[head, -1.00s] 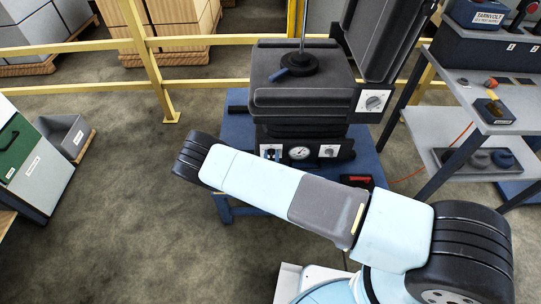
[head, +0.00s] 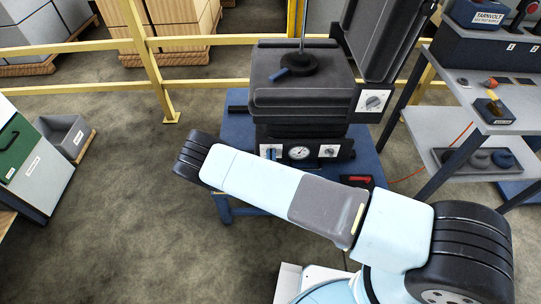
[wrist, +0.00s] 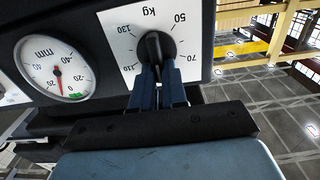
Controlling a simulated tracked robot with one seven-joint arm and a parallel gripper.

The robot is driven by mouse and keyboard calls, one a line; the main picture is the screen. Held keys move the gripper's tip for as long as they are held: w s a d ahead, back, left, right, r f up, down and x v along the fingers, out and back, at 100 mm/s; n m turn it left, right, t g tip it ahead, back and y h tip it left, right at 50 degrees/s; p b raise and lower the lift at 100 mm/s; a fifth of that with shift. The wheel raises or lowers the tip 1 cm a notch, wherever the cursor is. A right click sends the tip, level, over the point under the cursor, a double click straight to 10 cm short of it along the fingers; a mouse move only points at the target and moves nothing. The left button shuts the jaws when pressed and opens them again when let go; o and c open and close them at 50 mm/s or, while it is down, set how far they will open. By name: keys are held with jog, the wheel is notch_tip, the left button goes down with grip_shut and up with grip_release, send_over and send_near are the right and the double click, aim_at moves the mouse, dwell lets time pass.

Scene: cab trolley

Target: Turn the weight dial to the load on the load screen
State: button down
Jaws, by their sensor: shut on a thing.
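The weight dial is a black knob (wrist: 154,46) on a white plate marked kg, with 50, 70, 110 and 130 readable around it in the wrist view. The fingers hide the lower part of the scale, and I cannot tell exactly where the knob points. A small red-lit display (head: 357,181), possibly the load screen, lies low on the blue stand; its figures are unreadable.
Another dial (head: 374,101) is on the machine's right side. A grey shelf trolley (head: 490,120) stands to the right, and a yellow railing (head: 200,87) runs behind.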

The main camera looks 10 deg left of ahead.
jog(key=shift+a+n, duration=0.1)
jog(key=shift+n, duration=0.2)
jog(key=shift+s+a+f+n, duration=0.1)
jog(key=shift+a+n, duration=0.1)
jog(key=shift+n, duration=0.8)
jog(key=shift+s+a+n, duration=0.1)
jog(key=shift+a+n, duration=0.05)
jog(key=shift+n, duration=0.85)
jog(key=shift+a+f+n, duration=0.1)
jog(key=shift+a+n, duration=0.1)
jog(key=shift+n, duration=0.8)
jog(key=c, duration=1.2)
grip_release()
jog(key=shift+o, duration=0.2)
jog(key=v, duration=1.3)
jog(key=shift+s+d, duration=0.2)
jog(key=shift+s, duration=0.15)
